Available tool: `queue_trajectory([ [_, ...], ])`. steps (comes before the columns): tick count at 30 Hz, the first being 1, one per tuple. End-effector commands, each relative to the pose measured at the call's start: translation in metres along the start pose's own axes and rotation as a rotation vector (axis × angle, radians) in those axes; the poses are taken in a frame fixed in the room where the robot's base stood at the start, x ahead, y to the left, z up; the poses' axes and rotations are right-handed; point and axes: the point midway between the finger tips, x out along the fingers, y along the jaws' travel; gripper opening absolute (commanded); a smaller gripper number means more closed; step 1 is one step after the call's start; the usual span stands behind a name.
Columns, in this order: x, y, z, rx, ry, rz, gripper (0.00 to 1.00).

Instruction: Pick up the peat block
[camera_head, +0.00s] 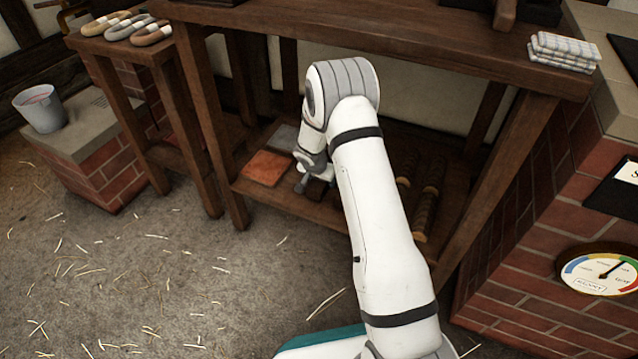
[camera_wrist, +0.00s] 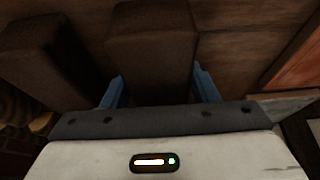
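A dark brown peat block (camera_wrist: 150,58) lies between my gripper's two blue fingers in the wrist view. My gripper (camera_wrist: 158,76) is open around the near part of this block, with a finger close by each side. I cannot tell whether either finger touches it. A second dark brown block (camera_wrist: 45,58) lies just to the left. In the head view my gripper (camera_head: 316,187) is low over the lower shelf of the wooden table, and my wrist mostly hides the peat block there.
The lower shelf (camera_head: 262,205) also holds an orange-red slab (camera_head: 267,168), a grey slab (camera_head: 284,138) and dark rolled items (camera_head: 428,198) to the right. The tabletop (camera_head: 400,35) and its legs frame the space. A brick structure (camera_head: 545,260) stands right.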

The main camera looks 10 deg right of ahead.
Motion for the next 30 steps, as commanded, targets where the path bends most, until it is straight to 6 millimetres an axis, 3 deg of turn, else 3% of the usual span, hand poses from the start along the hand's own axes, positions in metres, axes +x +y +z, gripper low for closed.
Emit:
queue_trajectory([
  [9,0.000,0.000,0.000,0.000,-0.001,0.000,0.26],
  [20,-0.005,0.000,-0.002,0.000,0.001,-0.001,0.26],
  [29,-0.041,0.001,-0.018,0.002,0.001,0.000,0.26],
  [30,-0.041,0.000,-0.011,-0.001,-0.001,0.001,0.26],
])
